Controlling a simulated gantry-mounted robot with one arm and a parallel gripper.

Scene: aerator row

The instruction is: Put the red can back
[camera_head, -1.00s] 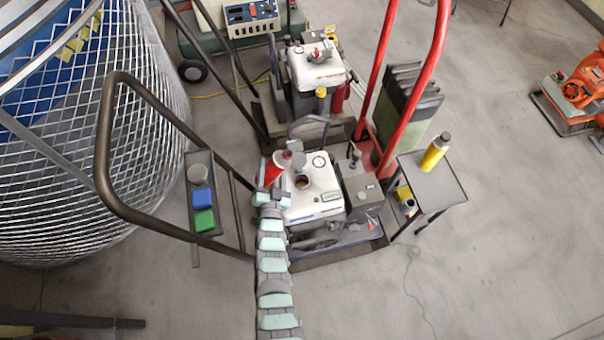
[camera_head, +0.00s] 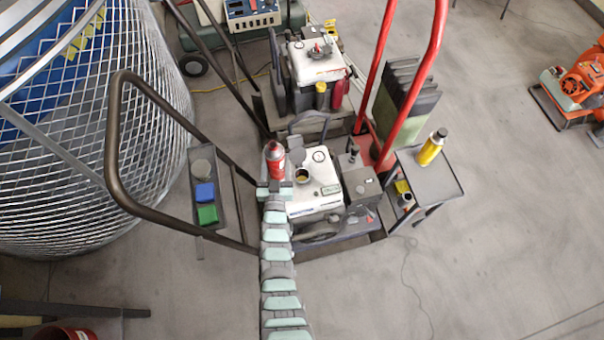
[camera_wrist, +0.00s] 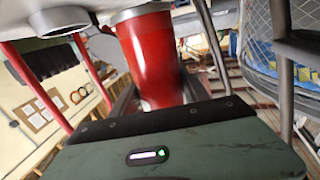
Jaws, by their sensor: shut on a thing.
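The red can (camera_head: 277,165), with a grey top, is held in my gripper (camera_head: 275,187) at the left edge of the white engine tank (camera_head: 312,195). In the head view it looks close to upright. In the wrist view the red can (camera_wrist: 155,62) fills the upper middle, between the dark fingers of my gripper (camera_wrist: 158,98), which is shut on it. Whether the can's lower end touches anything is hidden.
The white tank has an open filler neck (camera_head: 303,176). A narrow shelf (camera_head: 225,175) at the left carries a blue box (camera_head: 203,193), a green box (camera_head: 207,214) and a grey round item. A side table (camera_head: 440,187) holds a yellow can (camera_head: 432,148). Handle bars rise on both sides.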

